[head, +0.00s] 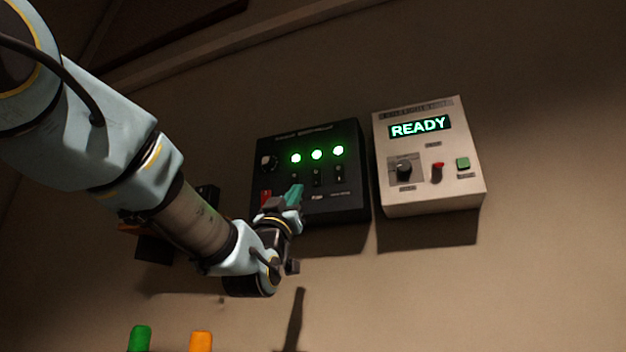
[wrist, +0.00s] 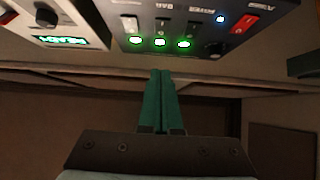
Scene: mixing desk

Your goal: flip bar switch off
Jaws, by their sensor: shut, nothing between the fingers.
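A black control box (head: 352,204) is on the wall, with three green lights lit in a row. Under each light is a small black switch. The middle switch (head: 317,177), also in the wrist view (wrist: 163,25), lines up with a label that seems to read BAR, upside down there; its light (head: 317,154) is lit green. My gripper (head: 294,190) has teal fingers pressed together and empty. In the head view it overlaps the lower left of the box, near the left switch. In the wrist view the fingertips (wrist: 162,72) point toward the box, apart from the switches in the picture.
The box also has a red switch (head: 265,196) at lower left and a knob (head: 268,162). A beige box (head: 430,204) reading READY hangs at its right, with a knob, red lever and green button. Green (head: 140,338) and orange (head: 201,341) rounded objects show below.

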